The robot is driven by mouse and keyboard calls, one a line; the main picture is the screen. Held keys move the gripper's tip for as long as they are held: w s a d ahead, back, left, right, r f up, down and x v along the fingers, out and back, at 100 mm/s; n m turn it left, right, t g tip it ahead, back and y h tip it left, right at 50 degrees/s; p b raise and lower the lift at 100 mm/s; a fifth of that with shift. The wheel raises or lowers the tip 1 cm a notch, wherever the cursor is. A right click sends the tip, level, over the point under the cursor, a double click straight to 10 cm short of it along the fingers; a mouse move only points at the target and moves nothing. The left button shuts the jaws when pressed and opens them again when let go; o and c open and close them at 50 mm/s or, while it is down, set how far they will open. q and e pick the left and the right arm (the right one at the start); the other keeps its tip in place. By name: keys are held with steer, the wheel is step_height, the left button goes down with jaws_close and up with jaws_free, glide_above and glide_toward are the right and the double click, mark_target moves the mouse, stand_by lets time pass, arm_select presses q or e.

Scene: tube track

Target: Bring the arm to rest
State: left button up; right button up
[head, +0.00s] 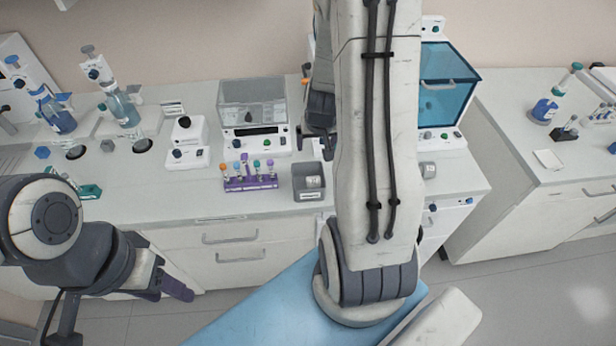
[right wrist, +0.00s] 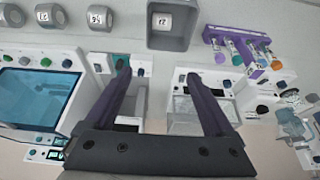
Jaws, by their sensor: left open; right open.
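My right arm (head: 375,130) reaches up through the middle of the head view. Its gripper (head: 318,135) is over the counter, partly hidden by the arm. In the right wrist view the right gripper (right wrist: 156,72) has its two purple fingers spread wide, with nothing between them. My left arm (head: 50,218) is bent at the lower left. Its gripper (head: 172,288) is low in front of the drawers, clear of the counter, and no object shows in it. The left fingertips are only partly visible.
The counter holds a purple tube rack (head: 250,182) with coloured-cap tubes, a grey bin (head: 308,183), a clear-lidded machine (head: 253,117) and a blue-lidded machine (head: 447,90). Glass bottles (head: 122,108) stand at left. Another bench (head: 560,160) is at right. Counter front between left gripper and rack is clear.

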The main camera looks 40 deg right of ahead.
arm_select(q)
steer(key=shift+r+p, duration=0.4)
steer(key=shift+r, duration=0.4)
arm_select(e)
steer(key=shift+v, duration=1.15)
steer(key=s+a+n+y+b, duration=0.2)
steer(key=a+n+y+b, duration=0.35)
steer(key=a, duration=1.65)
arm_select(q)
step_height(320, 180, down, 13)
steer(key=b, duration=0.7)
arm_select(e)
steer(key=s+a+n+g+h, duration=0.1)
steer(key=s+a+n+g, duration=0.1)
steer(key=s+a+n, duration=0.2)
steer(key=s+a+f+n+g+h, duration=0.1)
steer(key=s+a+n, duration=0.3)
steer(key=s, duration=0.7)
steer(key=shift+s+a+g, duration=0.35)
steer(key=shift+a+g, duration=0.05)
steer(key=shift+a, duration=0.55)
